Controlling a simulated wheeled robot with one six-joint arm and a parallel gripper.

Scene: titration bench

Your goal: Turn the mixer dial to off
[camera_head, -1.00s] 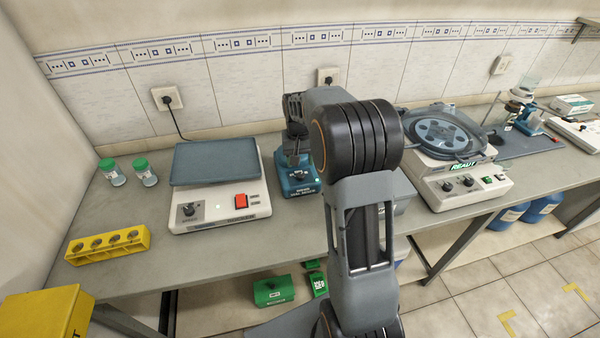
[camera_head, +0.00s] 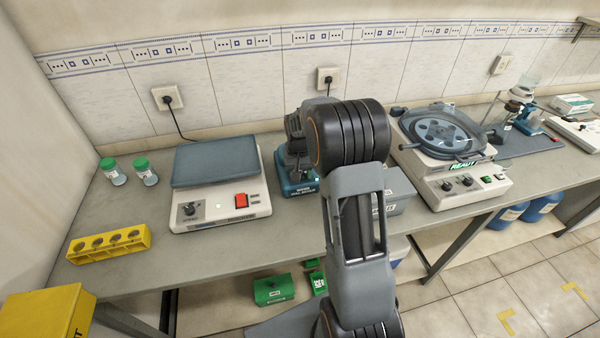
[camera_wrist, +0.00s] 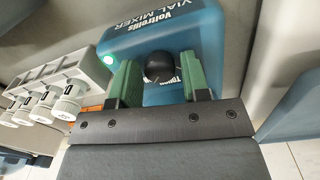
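The dial's pointer mark is not readable. In the head view the mixer (camera_head: 303,187) is mostly hidden behind my arm, and the fingertips are not visible.
A white device with a grey top plate (camera_head: 215,163) stands left of the mixer. A grey box (camera_head: 398,190) and another device with a round top (camera_head: 440,135) stand to the right. A light-coloured rack with several white caps (camera_wrist: 60,75) is close by in the wrist view.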

